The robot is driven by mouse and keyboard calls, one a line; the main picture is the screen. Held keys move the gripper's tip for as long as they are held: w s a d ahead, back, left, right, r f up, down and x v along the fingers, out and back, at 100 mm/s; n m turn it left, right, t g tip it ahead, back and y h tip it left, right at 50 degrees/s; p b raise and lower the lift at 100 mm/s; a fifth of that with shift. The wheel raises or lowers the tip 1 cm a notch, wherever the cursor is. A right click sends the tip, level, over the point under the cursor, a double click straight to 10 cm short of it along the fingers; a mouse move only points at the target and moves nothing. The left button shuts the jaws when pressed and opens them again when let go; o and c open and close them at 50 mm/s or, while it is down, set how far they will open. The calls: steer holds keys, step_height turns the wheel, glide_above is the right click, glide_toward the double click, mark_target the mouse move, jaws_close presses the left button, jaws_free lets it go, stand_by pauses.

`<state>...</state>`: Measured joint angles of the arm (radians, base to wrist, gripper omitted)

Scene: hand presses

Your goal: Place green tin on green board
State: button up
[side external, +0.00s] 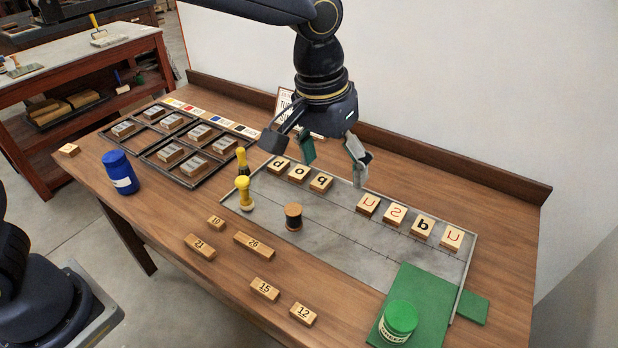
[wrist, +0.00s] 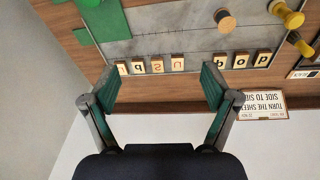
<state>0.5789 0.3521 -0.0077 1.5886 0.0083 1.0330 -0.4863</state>
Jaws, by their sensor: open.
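The green tin (side external: 399,318) stands upright on the near-left part of the green board (side external: 428,285), at the front right of the table. In the wrist view the tin (wrist: 89,2) shows only partly at the top edge, beside the green board (wrist: 110,22). My gripper (side external: 334,158) is open and empty. It hangs over the back edge of the grey slab, well to the back left of the tin. In the wrist view the open fingers (wrist: 160,84) have nothing between them.
Letter blocks (side external: 368,204) stand along the grey slab (side external: 345,233) below my gripper. A wooden spool (side external: 293,217) and yellow-handled tools (side external: 244,193) stand to the left. A blue jar (side external: 120,172), numbered blocks (side external: 255,245) and a small green piece (side external: 473,307) are also on the table.

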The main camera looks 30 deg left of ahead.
steer(key=s+a+r+t, duration=0.1)
steer(key=s+a+r, duration=0.15)
steer(key=a, duration=0.35)
steer(key=s+a+r, duration=0.2)
steer(key=a+r, duration=0.1)
steer(key=a, duration=0.3)
steer(key=s+a+f+n+t+y, duration=0.1)
steer(key=s+a+t, duration=0.2)
steer(key=s+a, duration=1)
steer(key=shift+s+a+f, duration=0.2)
steer(key=shift+s+f, duration=0.05)
steer(key=shift+s, duration=0.25)
